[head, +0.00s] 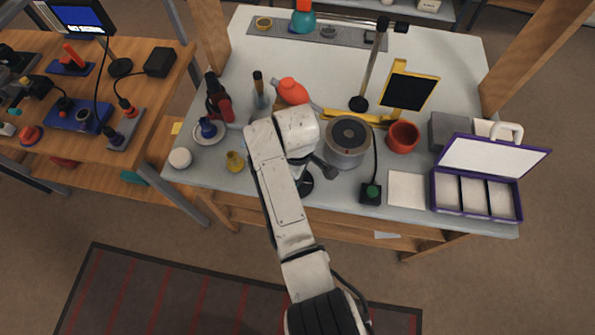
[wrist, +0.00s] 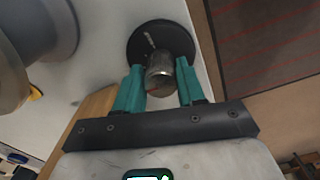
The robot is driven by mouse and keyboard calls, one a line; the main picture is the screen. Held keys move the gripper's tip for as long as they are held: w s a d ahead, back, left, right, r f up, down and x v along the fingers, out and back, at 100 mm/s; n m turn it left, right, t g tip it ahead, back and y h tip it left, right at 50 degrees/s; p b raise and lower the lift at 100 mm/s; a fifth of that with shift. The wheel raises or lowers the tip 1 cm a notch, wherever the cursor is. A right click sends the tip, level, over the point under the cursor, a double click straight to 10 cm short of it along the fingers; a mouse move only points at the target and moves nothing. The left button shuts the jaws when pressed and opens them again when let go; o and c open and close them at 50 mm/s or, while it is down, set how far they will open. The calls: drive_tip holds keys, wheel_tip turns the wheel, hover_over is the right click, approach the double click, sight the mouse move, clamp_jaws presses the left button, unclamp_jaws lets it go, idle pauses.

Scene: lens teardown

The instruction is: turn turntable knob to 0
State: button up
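The turntable knob (wrist: 160,77) is a small metallic cylinder with a short reddish mark, standing on a round black base (wrist: 138,47). A pale line shows on the base beside the knob. My gripper (wrist: 160,82) has its teal fingers on both sides of the knob, seemingly touching it, with no clear gap. In the head view the black base (head: 305,185) shows only in part; my arm hides the knob and most of my gripper. The grey round turntable (head: 347,155) stands just right of my arm; its side also shows in the wrist view (wrist: 62,35).
A black box with a green button (head: 371,193) stands right of the base, and a red cup (head: 403,137) farther right. A purple case (head: 475,213) is open at the right. A yellow pear-like object (head: 235,162) lies left of my arm. The table's front edge is close.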

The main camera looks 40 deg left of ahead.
drive_tip(key=o, duration=0.4)
drive_tip(key=shift+c, duration=0.2)
drive_tip(key=shift+r, duration=0.1)
wheel_tip(320, 180, up, 11)
drive_tip(key=shift+f, duration=0.2)
idle(0.5)
drive_tip(key=s+d+f+m, duration=0.1)
drive_tip(key=d+f+m, duration=0.25)
drive_tip(key=d, duration=0.65)
drive_tip(key=d+f+m+y, duration=0.1)
drive_tip(key=d+f+m, duration=0.3)
drive_tip(key=d, duration=0.7)
drive_tip(key=s+d+f+m, duration=0.1)
drive_tip(key=d+f+m, duration=0.3)
drive_tip(key=d, duration=0.6)
drive_tip(key=s+d+r+m, duration=0.1)
drive_tip(key=s+d+m, duration=0.4)
drive_tip(key=d, duration=0.5)
drive_tip(key=s+d+r+m+t+h+b, duration=0.1)
drive_tip(key=s+d+m, duration=0.4)
drive_tip(key=s+d, duration=0.5)
drive_tip(key=shift+s+r+m, duration=0.2)
drive_tip(key=shift+r+m, duration=0.15)
drive_tip(key=shift+r, duration=0.45)
